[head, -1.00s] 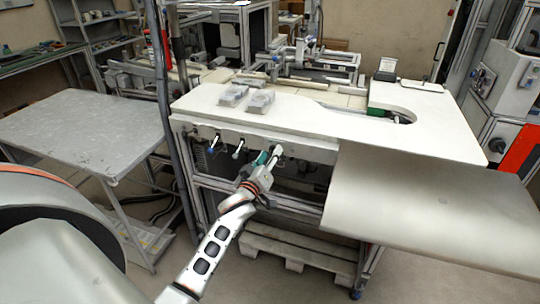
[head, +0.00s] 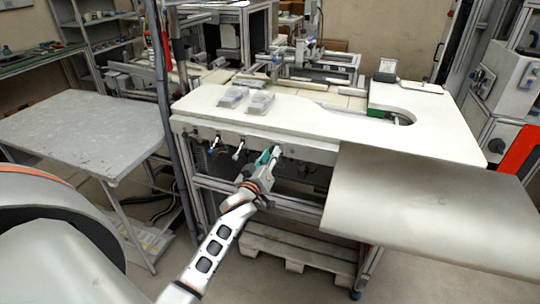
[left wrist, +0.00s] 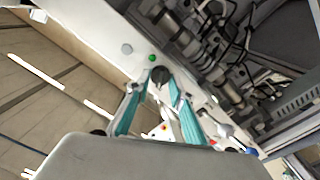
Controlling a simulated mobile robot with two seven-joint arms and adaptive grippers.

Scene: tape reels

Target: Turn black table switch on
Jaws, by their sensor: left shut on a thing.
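The black table switch is a round dark knob (left wrist: 160,75) on the light front panel below the tabletop, seen in the left wrist view. It sits between the tips of my left gripper (left wrist: 161,84), whose teal fingers are closed on its sides. In the head view my left gripper (head: 273,154) is at the front panel under the table's edge, and it hides the knob there. A small green light or button (left wrist: 152,58) is just beside the knob. My right gripper is not in view.
The white tabletop (head: 310,125) overhangs the panel, with two clear packs (head: 260,102) on it. A grey table (head: 80,130) stands left; a curved sheet (head: 430,205) hangs right.

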